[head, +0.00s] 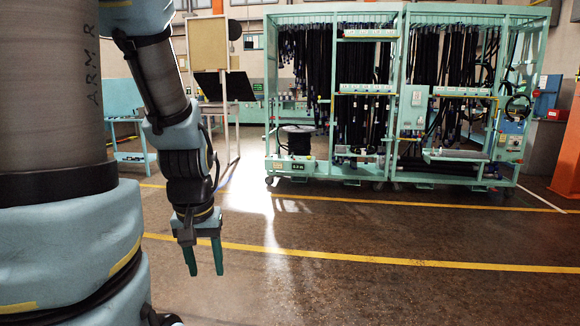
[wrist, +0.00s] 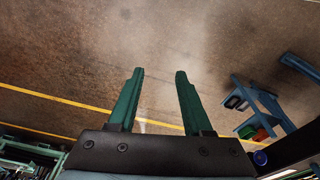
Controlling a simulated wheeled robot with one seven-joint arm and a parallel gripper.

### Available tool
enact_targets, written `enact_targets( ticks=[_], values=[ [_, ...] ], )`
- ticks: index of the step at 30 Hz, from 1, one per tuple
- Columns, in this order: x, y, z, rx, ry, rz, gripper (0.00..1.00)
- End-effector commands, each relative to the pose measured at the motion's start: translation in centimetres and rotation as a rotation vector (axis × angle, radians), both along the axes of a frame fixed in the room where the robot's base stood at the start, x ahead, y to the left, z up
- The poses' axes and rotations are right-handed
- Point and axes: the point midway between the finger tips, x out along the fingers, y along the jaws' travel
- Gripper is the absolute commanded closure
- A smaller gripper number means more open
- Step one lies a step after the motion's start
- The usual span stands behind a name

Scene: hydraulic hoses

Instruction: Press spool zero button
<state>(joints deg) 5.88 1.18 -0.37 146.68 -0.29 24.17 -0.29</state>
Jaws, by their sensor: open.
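My gripper (head: 205,272) hangs in the left part of the head view with its green fingers pointing down over open floor. It is open and empty; the wrist view also shows the two fingers (wrist: 157,72) apart with only floor between them. The hose rack (head: 400,92) stands across the floor, well away from my gripper. A black spool (head: 295,141) sits low at its left end beside a box with a small display (head: 298,167). A control box (head: 510,142) is at the rack's right end. I cannot make out which button is the spool zero button.
Yellow floor lines (head: 350,257) cross the clear floor between me and the rack. A blue-green table (head: 135,156) and a stand with a dark panel (head: 222,87) are at the left. An orange-brown column (head: 569,150) stands at the far right.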

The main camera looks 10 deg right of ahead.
Motion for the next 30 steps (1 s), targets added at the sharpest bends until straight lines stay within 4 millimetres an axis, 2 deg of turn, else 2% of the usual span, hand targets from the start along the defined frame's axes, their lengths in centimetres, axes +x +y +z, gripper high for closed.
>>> enact_targets(
  ticks=[1,12,14,30],
  values=[
    [0.00,0.00,0.00,0.000,0.000,0.000,0.53],
    [0.00,0.00,0.00,0.000,0.000,0.000,0.95],
    [0.00,0.00,0.00,0.000,0.000,0.000,1.00],
    [0.00,0.00,0.00,0.000,0.000,0.000,1.00]
  ],
)
